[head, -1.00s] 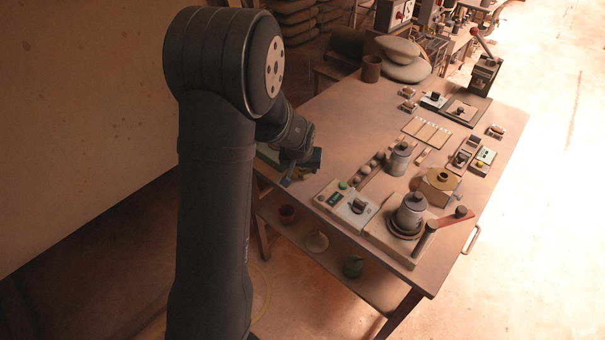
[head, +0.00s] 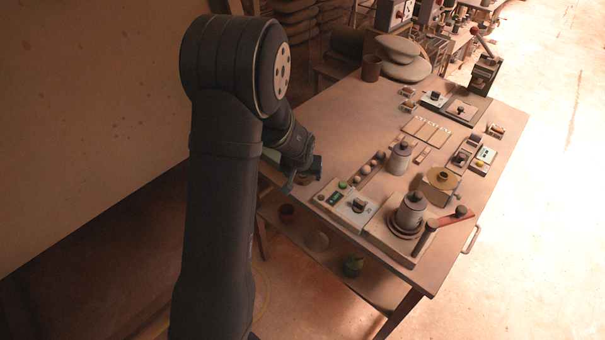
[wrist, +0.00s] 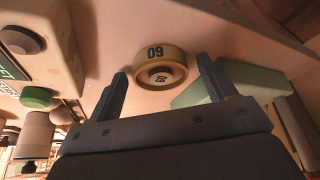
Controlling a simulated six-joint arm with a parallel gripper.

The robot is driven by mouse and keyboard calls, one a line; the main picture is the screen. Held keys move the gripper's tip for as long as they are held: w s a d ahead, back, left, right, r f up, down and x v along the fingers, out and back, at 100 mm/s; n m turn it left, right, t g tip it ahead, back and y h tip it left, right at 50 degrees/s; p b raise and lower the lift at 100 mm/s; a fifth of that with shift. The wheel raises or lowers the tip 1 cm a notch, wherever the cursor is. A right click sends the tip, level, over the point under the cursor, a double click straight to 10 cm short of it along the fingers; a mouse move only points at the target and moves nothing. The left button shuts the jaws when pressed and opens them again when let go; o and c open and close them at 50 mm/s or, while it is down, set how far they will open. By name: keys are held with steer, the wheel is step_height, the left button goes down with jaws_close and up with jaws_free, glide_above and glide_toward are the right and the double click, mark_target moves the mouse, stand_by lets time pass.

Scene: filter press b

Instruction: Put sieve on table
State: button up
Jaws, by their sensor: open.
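My gripper (head: 303,176) is at the left edge of the table (head: 335,110), open and pointing down. In the wrist view its two fingers (wrist: 162,72) are spread, with nothing held between them. Just beyond the fingertips is a round tan piece marked 09 (wrist: 160,58), with a dark ring and a small marked hub. In the head view my gripper mostly hides that spot. I cannot tell for sure which piece is the sieve.
A pale green block (wrist: 240,82) lies close beside the right finger. A control box with a green button (head: 345,203) stands right of my gripper. A lidded grey jar (head: 411,212) is on a wooden base at the front. The table's back left is clear.

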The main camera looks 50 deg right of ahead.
steer(key=v, duration=1.2)
steer(key=shift+r, duration=0.2)
steer(key=shift+w, duration=0.1)
steer(key=x, duration=1.2)
steer(key=shift+f, duration=0.2)
step_height(320, 180, up, 2)
steer(key=shift+r, duration=0.65)
